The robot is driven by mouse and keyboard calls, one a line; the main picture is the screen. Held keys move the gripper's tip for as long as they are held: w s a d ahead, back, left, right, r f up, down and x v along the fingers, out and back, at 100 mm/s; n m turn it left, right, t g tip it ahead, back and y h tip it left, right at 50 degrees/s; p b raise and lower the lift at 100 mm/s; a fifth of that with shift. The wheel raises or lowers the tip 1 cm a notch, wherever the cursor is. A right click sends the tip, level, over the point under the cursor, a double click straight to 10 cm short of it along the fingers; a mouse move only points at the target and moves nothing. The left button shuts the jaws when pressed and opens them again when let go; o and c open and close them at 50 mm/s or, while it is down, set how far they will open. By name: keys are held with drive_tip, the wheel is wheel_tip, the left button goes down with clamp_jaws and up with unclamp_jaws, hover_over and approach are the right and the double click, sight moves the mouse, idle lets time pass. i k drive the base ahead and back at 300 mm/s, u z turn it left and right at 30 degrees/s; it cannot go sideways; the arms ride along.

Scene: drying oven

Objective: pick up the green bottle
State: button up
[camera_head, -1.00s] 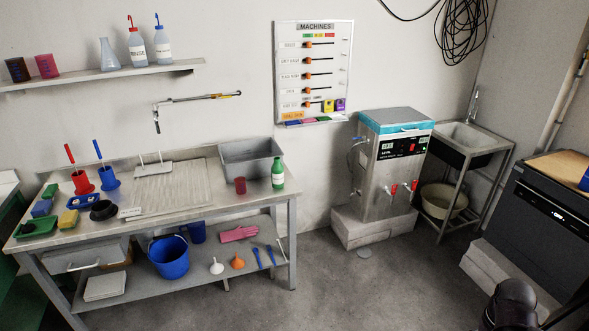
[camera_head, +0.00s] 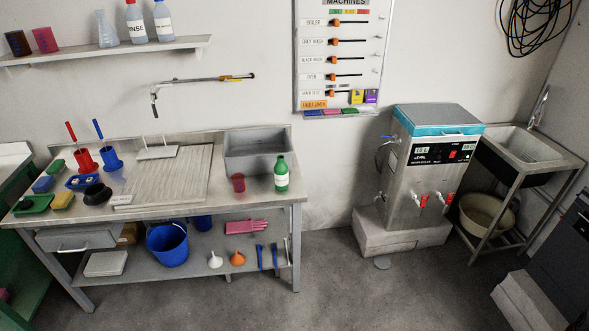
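The green bottle (camera_head: 281,174) stands upright at the right end of the steel workbench (camera_head: 215,207), near its front right corner. It has a white label around its middle. A small red cup (camera_head: 238,183) stands to its left, with a gap between them. A grey basin (camera_head: 256,150) is close behind the bottle. My gripper is not in view.
A grey machine with a teal top (camera_head: 433,165) stands on a block right of the bench. A sink (camera_head: 527,150) is beyond it. A blue bucket (camera_head: 167,244) sits on the lower shelf. The floor (camera_head: 340,290) before the bench is clear.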

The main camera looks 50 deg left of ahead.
sight(281, 168)
drive_tip(key=u, duration=0.3)
drive_tip(key=i, duration=0.75)
drive_tip(key=u, duration=1.1)
drive_tip(key=i, duration=0.8)
drive_tip(key=u, duration=0.55)
